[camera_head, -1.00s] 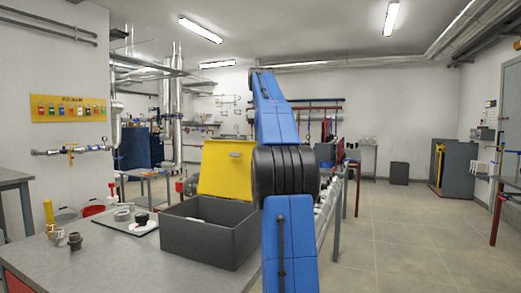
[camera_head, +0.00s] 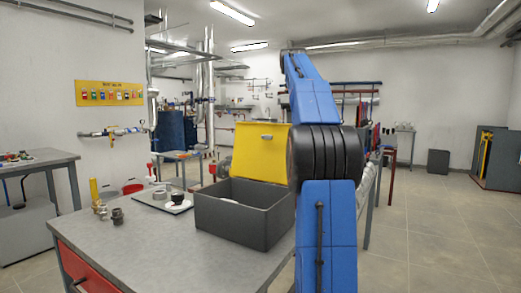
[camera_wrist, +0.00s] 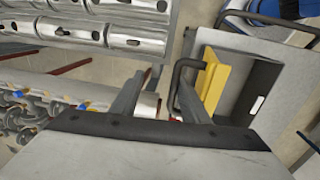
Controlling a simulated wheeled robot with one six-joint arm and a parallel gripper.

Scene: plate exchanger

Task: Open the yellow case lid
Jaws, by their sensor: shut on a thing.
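The yellow case lid (camera_head: 257,152) stands raised at the back edge of the dark grey case (camera_head: 235,215) in the head view, leaving the case open. A small pale mark shows near its top. In the wrist view the lid (camera_wrist: 212,82) is a narrow yellow strip, with the grey case (camera_wrist: 252,82) to its right. A dark loop handle (camera_wrist: 176,80) stands out from the lid beside the right finger. My gripper (camera_wrist: 160,92) appears shut on this handle, though the contact is not clear. In the head view my blue arm hides the gripper.
The case stands on a grey bench (camera_head: 155,245). In the wrist view, pale metal cylinders (camera_wrist: 130,40) are at the left. Open floor (camera_head: 430,225) lies right of my arm.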

